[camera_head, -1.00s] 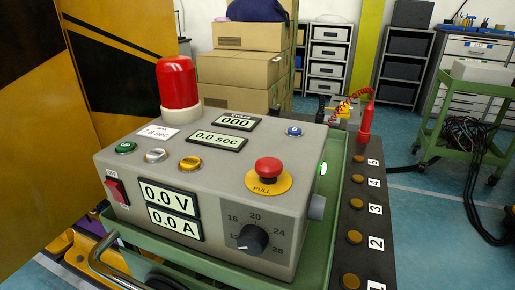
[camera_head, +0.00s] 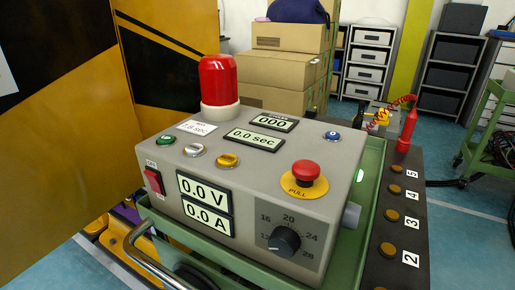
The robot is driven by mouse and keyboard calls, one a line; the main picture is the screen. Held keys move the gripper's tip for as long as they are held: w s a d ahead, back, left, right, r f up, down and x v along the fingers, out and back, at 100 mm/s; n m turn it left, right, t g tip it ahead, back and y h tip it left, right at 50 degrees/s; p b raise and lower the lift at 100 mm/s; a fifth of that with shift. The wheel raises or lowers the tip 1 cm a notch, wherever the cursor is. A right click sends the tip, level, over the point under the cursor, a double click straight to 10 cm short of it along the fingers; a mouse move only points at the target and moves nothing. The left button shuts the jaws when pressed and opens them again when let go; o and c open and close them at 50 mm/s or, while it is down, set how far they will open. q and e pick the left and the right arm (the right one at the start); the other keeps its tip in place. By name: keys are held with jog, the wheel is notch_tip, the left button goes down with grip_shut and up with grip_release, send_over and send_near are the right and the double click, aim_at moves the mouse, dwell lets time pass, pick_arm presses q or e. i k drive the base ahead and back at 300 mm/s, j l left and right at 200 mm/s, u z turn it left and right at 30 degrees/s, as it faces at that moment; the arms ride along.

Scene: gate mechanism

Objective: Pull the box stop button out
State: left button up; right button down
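The box (camera_head: 221,171) is a grey control box standing in a green tray-like cart top. The stop button (camera_head: 305,172) is a red mushroom button on the box's sloped top, near the right side. A yellow disc marked PULL (camera_head: 304,190) surrounds its base. A dark collar shows under the red cap. Neither of my grippers is in view, and nothing touches the button.
A red lamp (camera_head: 219,82) stands at the box's back left. A green cart edge (camera_head: 371,190) and a dark strip with numbered brass buttons (camera_head: 391,215) lie to the right. Cardboard boxes (camera_head: 283,75) are stacked behind. A yellow-black panel (camera_head: 65,110) stands at left.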

aim_at(303, 170)
jog(key=l+u, duration=0.75)
jog(key=j, duration=0.1)
